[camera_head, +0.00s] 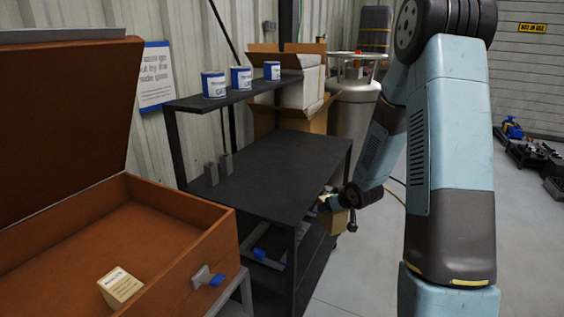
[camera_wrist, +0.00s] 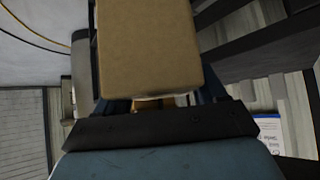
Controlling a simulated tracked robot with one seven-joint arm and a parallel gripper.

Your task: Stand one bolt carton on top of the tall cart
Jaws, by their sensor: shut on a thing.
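My gripper (camera_head: 330,203) is shut on a tan bolt carton (camera_head: 338,221), just off the right side of the dark tall cart (camera_head: 268,172). In the picture the carton shows lower than the cart's flat top, and I cannot tell whether it touches the cart. In the wrist view the carton (camera_wrist: 148,45) fills the upper middle, between the fingers, which are mostly hidden behind the wrist edge. A second small carton (camera_head: 121,287) lies in the open orange chest (camera_head: 190,262) at the lower left.
Several blue-and-white cans (camera_head: 241,78) stand on the cart's raised back shelf (camera_head: 215,98). Grey upright brackets (camera_head: 211,173) stand at the left of the otherwise clear top. An open cardboard box (camera_head: 304,90) and a grey tank (camera_head: 353,105) stand behind.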

